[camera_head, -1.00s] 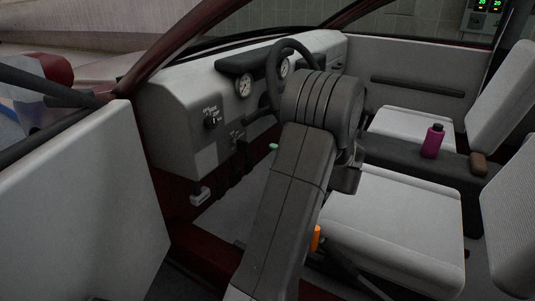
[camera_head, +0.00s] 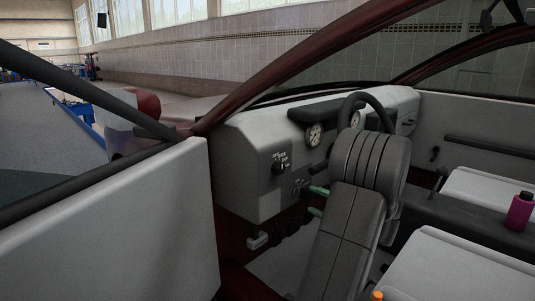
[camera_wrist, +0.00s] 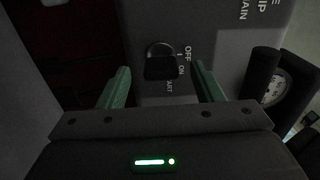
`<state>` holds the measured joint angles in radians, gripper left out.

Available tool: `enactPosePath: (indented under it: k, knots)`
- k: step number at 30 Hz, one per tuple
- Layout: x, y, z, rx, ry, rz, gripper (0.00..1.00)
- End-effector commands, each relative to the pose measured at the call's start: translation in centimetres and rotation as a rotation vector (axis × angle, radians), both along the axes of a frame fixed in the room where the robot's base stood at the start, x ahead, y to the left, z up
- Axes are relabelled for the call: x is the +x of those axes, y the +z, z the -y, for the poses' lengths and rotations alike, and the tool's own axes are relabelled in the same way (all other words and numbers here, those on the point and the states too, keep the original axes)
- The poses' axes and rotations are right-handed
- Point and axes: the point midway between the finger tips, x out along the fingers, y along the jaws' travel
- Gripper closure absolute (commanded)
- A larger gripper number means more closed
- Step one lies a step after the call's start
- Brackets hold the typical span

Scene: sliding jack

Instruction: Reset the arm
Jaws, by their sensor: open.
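My arm reaches through the car's open doorway toward the grey dashboard (camera_head: 240,170). In the head view my gripper (camera_head: 318,201) shows only as two green fingers, left of my dark wrist link, which hides the rest. In the wrist view my gripper (camera_wrist: 163,82) is open, its green fingers spread wide with nothing between them touching. A black ignition switch (camera_wrist: 161,62) on the dashboard panel, marked OFF, ON and START, appears between and beyond the fingers.
A steering wheel (camera_head: 368,108) stands behind my arm. Round gauges (camera_head: 314,134) sit on the dash. The open door (camera_head: 120,230) is at left, the dark red windshield pillar (camera_head: 265,75) above. Light seats (camera_head: 455,270) and a magenta bottle (camera_head: 519,211) are at right.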

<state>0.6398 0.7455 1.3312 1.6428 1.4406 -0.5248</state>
Motion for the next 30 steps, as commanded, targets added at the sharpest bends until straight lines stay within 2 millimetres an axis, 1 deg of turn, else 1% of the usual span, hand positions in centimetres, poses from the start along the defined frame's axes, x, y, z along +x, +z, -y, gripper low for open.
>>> enactPosePath:
  k: [1, 6, 11, 24, 26, 30]
  knots:
    - [0.7, -0.2, -0.8, -0.001, 0.003, 0.003, 0.4]
    - [2.4, -0.1, -2.5, -0.001, 0.002, 0.001, 0.4]
    - [3.3, 0.0, -3.3, 0.001, 0.0, 0.001, 0.4]
    - [3.1, 0.0, -3.0, 0.006, -0.001, -0.006, 0.4]
    - [2.8, 0.0, -2.7, 0.001, -0.002, -0.001, 0.4]
    - [1.7, 0.2, -1.6, 0.0, -0.003, 0.0, 0.4]
